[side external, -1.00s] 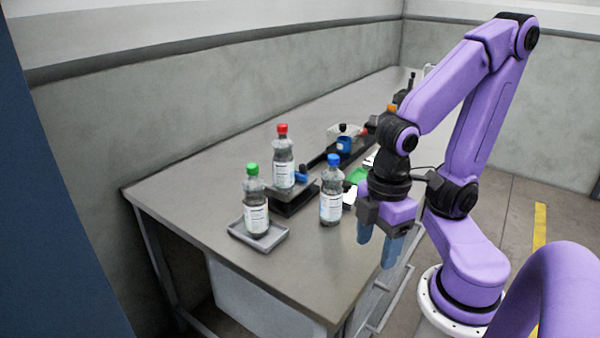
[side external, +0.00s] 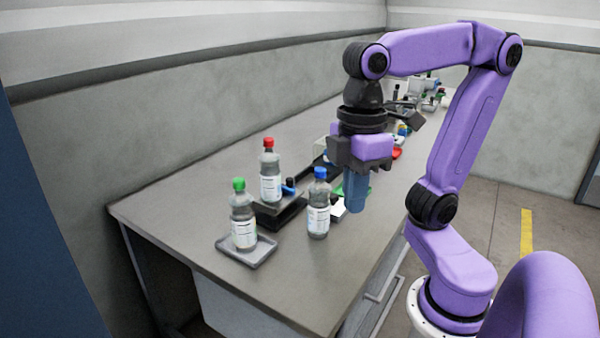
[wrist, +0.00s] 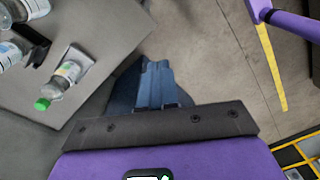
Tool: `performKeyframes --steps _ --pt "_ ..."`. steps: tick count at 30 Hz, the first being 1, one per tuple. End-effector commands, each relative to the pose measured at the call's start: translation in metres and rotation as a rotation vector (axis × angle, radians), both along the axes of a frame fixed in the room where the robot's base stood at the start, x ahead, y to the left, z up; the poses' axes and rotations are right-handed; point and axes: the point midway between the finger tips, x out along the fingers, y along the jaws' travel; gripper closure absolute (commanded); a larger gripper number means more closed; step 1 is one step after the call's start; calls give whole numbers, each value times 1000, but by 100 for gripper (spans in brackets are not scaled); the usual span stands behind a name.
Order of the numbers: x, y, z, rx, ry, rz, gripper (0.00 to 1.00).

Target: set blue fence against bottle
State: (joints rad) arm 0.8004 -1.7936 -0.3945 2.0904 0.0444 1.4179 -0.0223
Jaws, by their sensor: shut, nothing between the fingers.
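The blue fence (side external: 288,189) is a small blue piece with a dark knob. It sits on the black labeller stand (side external: 283,216), just right of the red-capped bottle (side external: 270,187), which stands upright there. I cannot tell whether fence and bottle touch. My gripper (side external: 355,208) points down with its blue fingers shut and empty. It is in the air to the right of the stand and the blue-capped bottle. In the wrist view the shut fingers (wrist: 157,68) show over the table's edge, with nothing between them. I cannot make out the fence in that view.
A green-capped bottle (side external: 243,222) stands on a grey tray (side external: 262,254) at front left; it also shows in the wrist view (wrist: 66,74). A blue-capped bottle (side external: 318,208) stands between stand and gripper. More items crowd the far end. The front table (side external: 310,290) is clear.

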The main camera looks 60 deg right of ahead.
Motion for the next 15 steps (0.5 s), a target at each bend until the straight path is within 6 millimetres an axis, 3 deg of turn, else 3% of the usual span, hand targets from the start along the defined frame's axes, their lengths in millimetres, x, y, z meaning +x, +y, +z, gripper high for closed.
performKeyframes --steps 8,15 --pt "75 12 19 64 66 -197 100" --pt "170 -14 30 168 103 -396 100"
